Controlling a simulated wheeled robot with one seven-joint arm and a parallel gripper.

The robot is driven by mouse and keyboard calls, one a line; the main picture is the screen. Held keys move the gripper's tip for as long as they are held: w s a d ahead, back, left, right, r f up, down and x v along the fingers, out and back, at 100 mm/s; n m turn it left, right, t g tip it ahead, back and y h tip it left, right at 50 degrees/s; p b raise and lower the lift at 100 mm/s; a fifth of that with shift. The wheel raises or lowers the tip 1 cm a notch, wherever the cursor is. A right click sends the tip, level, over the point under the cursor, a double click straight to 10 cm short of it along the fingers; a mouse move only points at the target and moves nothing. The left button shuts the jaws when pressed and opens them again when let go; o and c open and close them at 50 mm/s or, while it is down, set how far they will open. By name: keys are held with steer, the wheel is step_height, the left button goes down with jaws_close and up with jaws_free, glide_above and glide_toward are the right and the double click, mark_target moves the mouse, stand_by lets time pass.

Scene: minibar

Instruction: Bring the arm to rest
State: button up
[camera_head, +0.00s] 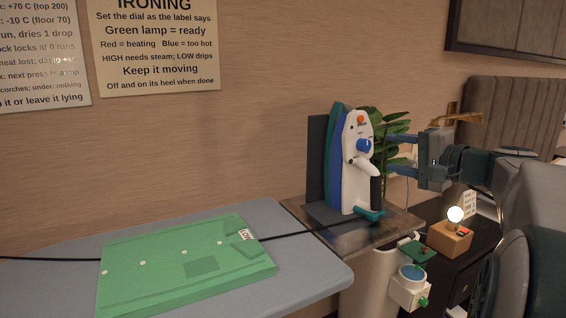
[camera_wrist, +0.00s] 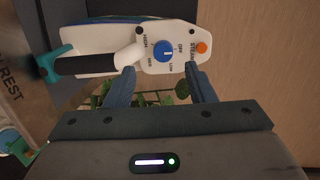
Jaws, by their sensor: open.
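My gripper (camera_head: 388,153) is on the right in the head view, its two fingers pointing left at the iron's face. In the wrist view my gripper (camera_wrist: 160,70) is open, with nothing between its fingertips. The iron (camera_head: 352,185) stands upright on its heel on a dark rest. It has a white body, a blue dial (camera_head: 363,146), an orange button and a dark handle. The wrist view shows the iron (camera_wrist: 105,36) with its dial (camera_wrist: 164,50) just beyond the fingertips. I cannot tell whether the fingertips touch the iron.
The ironing board (camera_head: 320,275) carries a flat green cloth (camera_head: 150,265) with a "LOW" label. A dark cord crosses the board to the rest. A lit lamp (camera_head: 455,214) on a wooden box and a white cup (camera_head: 410,285) stand below my arm. A plant (camera_head: 395,125) is behind the iron.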

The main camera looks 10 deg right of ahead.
steer(key=s+a+f+n+g+p, duration=0.2)
steer(key=s+a+g+p, duration=0.25)
steer(key=a, duration=0.25)
steer(key=s+a+f+n+g+p, duration=0.1)
steer(key=s+a+n+g+p, duration=0.15)
steer(key=a+p, duration=0.4)
steer(key=s+a+f+n+g+h+p, duration=0.2)
steer(key=s+n+g+h+p, duration=0.3)
steer(key=s+p, duration=0.7)
steer(key=s+a+n+h, duration=0.1)
steer(key=s+n+h, duration=0.1)
steer(key=s, duration=0.1)
steer(key=shift+s+f+h, duration=0.15)
steer(key=shift+s+h, duration=0.15)
steer(key=shift+s, duration=0.1)
steer(key=c, duration=0.3)
steer(key=shift+a, duration=0.1)
